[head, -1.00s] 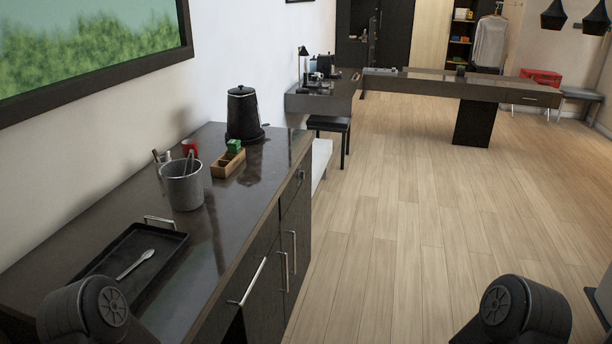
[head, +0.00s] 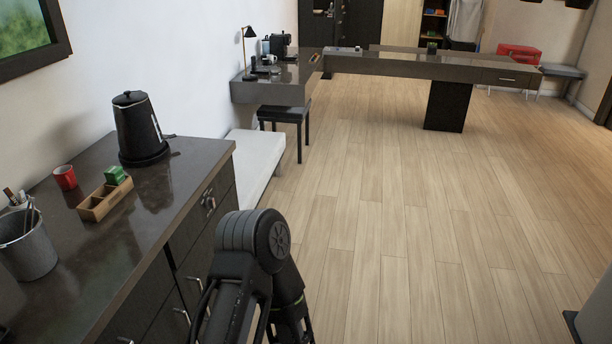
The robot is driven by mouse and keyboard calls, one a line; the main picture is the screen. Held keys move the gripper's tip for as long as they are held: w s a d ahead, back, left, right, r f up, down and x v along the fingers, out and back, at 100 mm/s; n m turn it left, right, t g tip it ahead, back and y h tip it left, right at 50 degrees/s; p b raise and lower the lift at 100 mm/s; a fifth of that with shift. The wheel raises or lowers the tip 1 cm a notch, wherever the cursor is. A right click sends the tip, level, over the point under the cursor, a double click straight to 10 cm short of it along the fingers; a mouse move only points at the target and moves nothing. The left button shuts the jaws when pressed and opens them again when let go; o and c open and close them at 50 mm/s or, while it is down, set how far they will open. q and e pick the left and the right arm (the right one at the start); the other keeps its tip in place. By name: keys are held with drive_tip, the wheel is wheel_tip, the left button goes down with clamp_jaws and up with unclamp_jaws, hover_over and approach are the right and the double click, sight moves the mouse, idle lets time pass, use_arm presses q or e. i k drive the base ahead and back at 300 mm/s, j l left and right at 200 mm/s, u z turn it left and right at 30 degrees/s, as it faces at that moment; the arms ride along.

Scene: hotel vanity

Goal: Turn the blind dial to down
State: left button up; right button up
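I cannot make out a blind dial or a blind in the head view. One of my arms, apparently the left, stands in the lower middle with its dark elbow beside the cabinet front. Its gripper does not show.
A dark cabinet (head: 168,222) runs along the left wall. On it stand a black kettle (head: 138,130), a red cup (head: 65,177), a wooden box (head: 105,196) with a green item, and a grey bucket (head: 27,245). A white bench (head: 254,163), black stool (head: 285,115) and long desk (head: 420,66) lie beyond.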

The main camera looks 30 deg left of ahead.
sight(209, 203)
drive_tip(key=i+l+u, duration=0.1)
drive_tip(key=i, duration=0.55)
drive_tip(key=i+l+u, duration=0.15)
drive_tip(key=i, duration=0.5)
drive_tip(key=i+l+u, duration=0.15)
drive_tip(key=i+u, duration=0.3)
drive_tip(key=i+l+u, duration=0.2)
drive_tip(key=u, duration=0.25)
drive_tip(key=i+l+u, duration=0.2)
drive_tip(key=l+u, duration=0.15)
drive_tip(key=u, duration=0.15)
drive_tip(key=i+l+u, duration=0.2)
drive_tip(key=l+u, duration=0.4)
drive_tip(key=i+l+u, duration=0.1)
drive_tip(key=l, duration=0.3)
